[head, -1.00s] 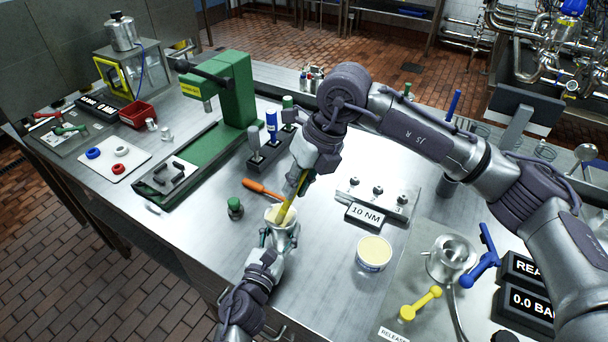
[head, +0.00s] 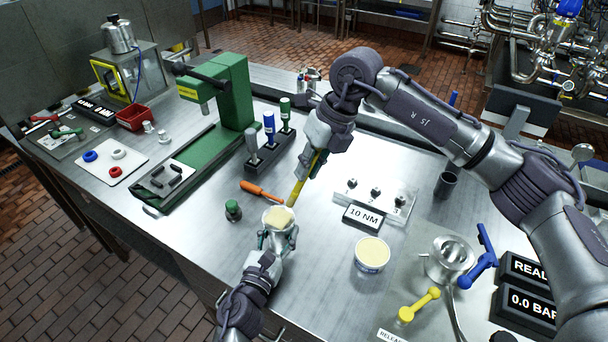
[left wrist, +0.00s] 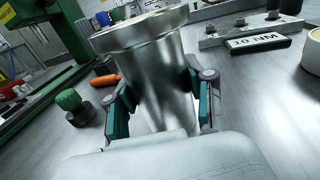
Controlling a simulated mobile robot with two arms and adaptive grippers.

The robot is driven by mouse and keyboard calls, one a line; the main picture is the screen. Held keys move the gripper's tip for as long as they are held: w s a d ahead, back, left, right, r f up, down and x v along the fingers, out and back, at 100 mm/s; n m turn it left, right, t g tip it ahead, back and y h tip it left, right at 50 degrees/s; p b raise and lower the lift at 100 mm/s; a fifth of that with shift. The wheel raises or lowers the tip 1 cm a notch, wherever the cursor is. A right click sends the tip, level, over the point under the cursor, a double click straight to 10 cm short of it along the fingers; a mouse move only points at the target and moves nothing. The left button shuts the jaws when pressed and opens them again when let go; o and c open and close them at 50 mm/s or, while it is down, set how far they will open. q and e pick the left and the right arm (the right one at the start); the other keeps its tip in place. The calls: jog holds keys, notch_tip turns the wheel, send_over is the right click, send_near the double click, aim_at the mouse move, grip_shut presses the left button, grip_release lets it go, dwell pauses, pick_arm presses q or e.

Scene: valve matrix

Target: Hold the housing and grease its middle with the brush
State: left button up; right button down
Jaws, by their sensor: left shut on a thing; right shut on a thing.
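The silver housing (head: 276,229) stands upright at the front middle of the bench, with a cream-coloured patch in its open top. My left gripper (head: 277,241) is shut around its body; in the left wrist view, the green finger pads (left wrist: 160,108) press on both sides of the housing (left wrist: 152,72). My right gripper (head: 317,163) is shut on the yellow-handled brush (head: 298,189), which is tilted with its lower end down. That end is just above and right of the housing's mouth. A tub of cream-coloured grease (head: 373,252) stands to the right.
Behind are a tool block (head: 262,160) and a green press (head: 232,92). A 10 NM sign (head: 363,216) and a yellow-handled valve (head: 420,303) are at right.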

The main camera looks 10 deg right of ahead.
jog(key=shift+r, duration=3.45)
pick_arm(q)
jog(key=o, duration=1.5)
pick_arm(e)
jog(key=shift+a, duration=0.1)
pick_arm(q)
jog(key=shift+o, duration=0.2)
jog(key=shift+s, duration=0.1)
jog(key=v, duration=1.1)
jog(key=shift+s+a, duration=0.15)
jog(key=shift+s, duration=0.15)
jog(key=shift+s+a, duration=0.1)
